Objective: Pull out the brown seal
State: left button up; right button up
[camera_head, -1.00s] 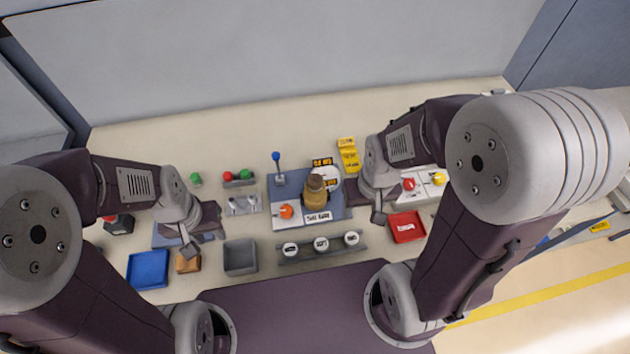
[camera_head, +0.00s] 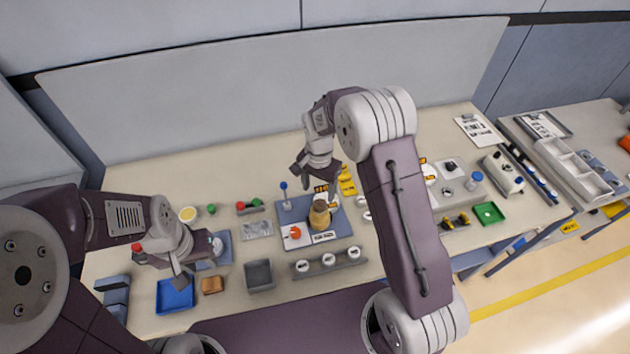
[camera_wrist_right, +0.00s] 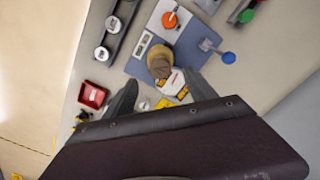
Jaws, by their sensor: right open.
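The brown seal (camera_head: 320,207) sits on top of the tan neck (camera_head: 319,220), which stands on a blue plate (camera_head: 345,238). In the right wrist view the brown seal (camera_wrist_right: 158,68) shows just beyond the fingers, near the middle between them. My right gripper (camera_head: 315,185) is open and empty, held above and behind the seal in the head view, apart from it. Its two fingers show in the right wrist view (camera_wrist_right: 162,95). My left gripper (camera_head: 197,260) looks open and empty, above the left part of the table by the blue tray (camera_head: 175,296).
The plate also bears an orange knob (camera_head: 294,232) and a blue-tipped lever (camera_head: 284,192). A rack with round white caps (camera_head: 328,260) stands in front, and a grey bin (camera_head: 259,276) to its left. A yellow tag (camera_head: 347,182) lies behind the plate.

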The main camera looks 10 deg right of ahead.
aim_at(320, 204)
jog(key=shift+w+d+f, duration=0.3)
jog(key=shift+d+f, duration=0.4)
jog(key=shift+f, duration=0.05)
jog(key=f+p, duration=0.1)
jog(key=f, duration=0.1)
jog(key=f+p, duration=0.1)
jog(key=f, duration=0.3)
jog(key=shift+s+a+f+p, duration=0.1)
jog(key=shift+a+f+p, duration=0.3)
jog(key=shift+d+f, duration=0.2)
jog(key=shift+f, duration=0.3)
pick_arm(q)
jog(key=r, duration=0.1)
jog(key=d+r, duration=0.1)
jog(key=r, duration=0.1)
jog(key=shift+w+r, duration=0.15)
jog(key=shift+w, duration=0.05)
pick_arm(e)
jog(key=shift+a, duration=0.1)
jog(key=c, duration=0.4)
jog(key=shift+a, duration=0.1)
grip_shut()
jog(key=c, duration=0.6)
grip_release()
jog(key=shift+c, duration=0.8)
jog(key=shift+r, duration=0.1)
